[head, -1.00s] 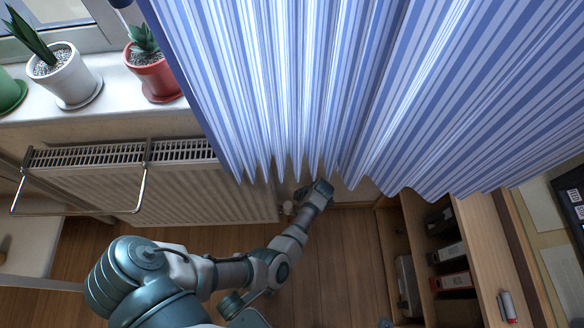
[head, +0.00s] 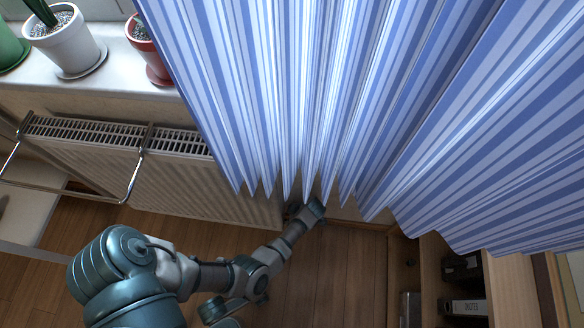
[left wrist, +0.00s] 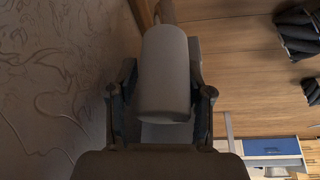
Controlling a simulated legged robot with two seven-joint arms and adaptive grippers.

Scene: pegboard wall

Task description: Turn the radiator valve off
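The radiator valve's pale grey, rounded cylinder head (left wrist: 164,75) fills the middle of the left wrist view. My left gripper (left wrist: 166,100) has one finger on each side of it. The fingers look spread, and I cannot tell whether they touch the head. In the head view my left gripper (head: 297,212) is at the lower right end of the white radiator (head: 170,185), just under the curtain hem. The valve is hidden there by my gripper and the curtain.
A blue striped curtain (head: 330,90) hangs over the radiator's right end and the wall. A metal rail (head: 132,180) stands before the radiator. Potted plants sit on the sill (head: 105,85). A wooden shelf (head: 430,270) with binders stands at right. The wooden floor (head: 345,270) between is clear.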

